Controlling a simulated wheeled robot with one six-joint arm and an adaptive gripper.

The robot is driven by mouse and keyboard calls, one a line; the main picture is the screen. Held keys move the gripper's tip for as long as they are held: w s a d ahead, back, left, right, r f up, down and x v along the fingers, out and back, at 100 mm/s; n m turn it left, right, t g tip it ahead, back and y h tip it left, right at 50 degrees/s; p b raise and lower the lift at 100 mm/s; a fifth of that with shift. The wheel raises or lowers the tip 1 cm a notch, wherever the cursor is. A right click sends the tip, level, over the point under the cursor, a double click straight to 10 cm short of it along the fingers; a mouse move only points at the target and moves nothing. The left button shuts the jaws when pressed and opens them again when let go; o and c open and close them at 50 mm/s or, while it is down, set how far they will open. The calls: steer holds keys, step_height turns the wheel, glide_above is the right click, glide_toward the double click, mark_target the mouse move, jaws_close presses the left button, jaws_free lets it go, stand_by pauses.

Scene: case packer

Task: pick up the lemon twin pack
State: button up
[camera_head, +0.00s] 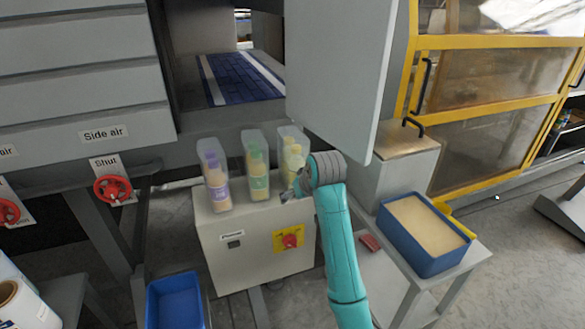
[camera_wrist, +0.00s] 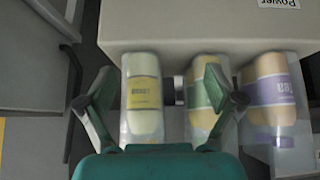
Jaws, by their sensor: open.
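The lemon twin pack, taken to be the clear pack with yellow bottles (camera_head: 292,150), stands upright at the right end of a row on the grey cabinet top. In the wrist view the yellow-labelled pack (camera_wrist: 143,92) lies between my fingers, left of centre. My gripper (camera_head: 288,192) is open beside this pack and hides its lower part in the head view. In the wrist view the left finger of my gripper (camera_wrist: 158,88) is left of the pack, and the right finger overlaps the green-labelled pack (camera_wrist: 203,115). Contact cannot be told.
A green-labelled pack (camera_head: 257,165) and a purple-labelled pack (camera_head: 215,180) stand close by in the row. A grey open door panel (camera_head: 340,70) hangs above right. The cabinet (camera_head: 245,245) has a red knob (camera_head: 290,241). A blue bin (camera_head: 432,262) stands at right.

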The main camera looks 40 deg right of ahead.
mark_target(297, 148)
steer(key=w+d+r, duration=0.1)
steer(key=d+r, duration=0.2)
steer(key=r, duration=0.5)
steer(key=shift+g, duration=0.4)
steer(key=w+d, duration=0.1)
steer(key=w, duration=0.4)
steer(key=w+d, duration=0.1)
steer(key=w, duration=0.2)
steer(key=shift+w+d+r, duration=0.1)
steer(key=shift+w+d, duration=0.2)
steer(key=shift+d, duration=0.05)
steer(key=w, duration=0.1)
steer(key=w+f, duration=0.1)
steer(key=w+d, duration=0.1)
steer(key=shift+w+f, duration=0.25)
steer(key=shift+f, duration=0.1)
steer(key=shift+w+d+f, duration=0.1)
steer(key=shift+w+f, duration=0.25)
steer(key=shift+f, duration=0.1)
jaws_close()
